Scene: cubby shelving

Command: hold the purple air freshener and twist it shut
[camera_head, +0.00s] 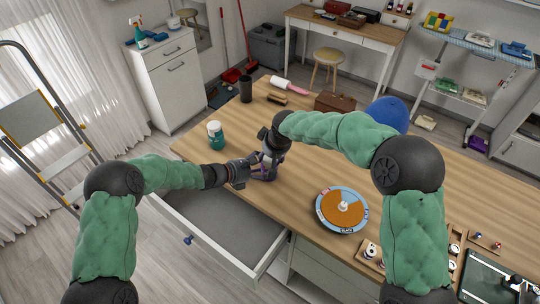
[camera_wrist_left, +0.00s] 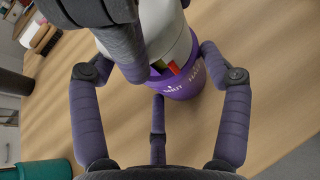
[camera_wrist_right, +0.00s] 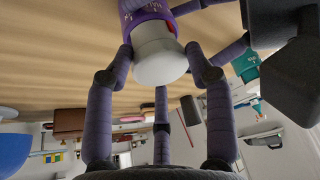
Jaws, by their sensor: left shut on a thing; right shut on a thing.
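The purple air freshener (camera_wrist_left: 181,87) stands on the wooden table near its front edge. It has a purple base lettered "SHUT" and "HALF", with red and green marks at the seam below its pale top. In the right wrist view its white top (camera_wrist_right: 160,62) shows between the fingers. My left gripper (camera_head: 249,172) is shut around the purple base from the left. My right gripper (camera_head: 270,153) is shut on the pale top from above. In the head view the grippers hide most of it, and the lettering there cannot be read.
An open, empty drawer (camera_head: 188,232) juts out below the table's front edge. A teal-and-white jar (camera_head: 216,137) stands left of the grippers, and a black cup (camera_head: 245,91) behind. A round orange-and-blue dial (camera_head: 330,222) lies to the right. Bare tabletop lies between.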

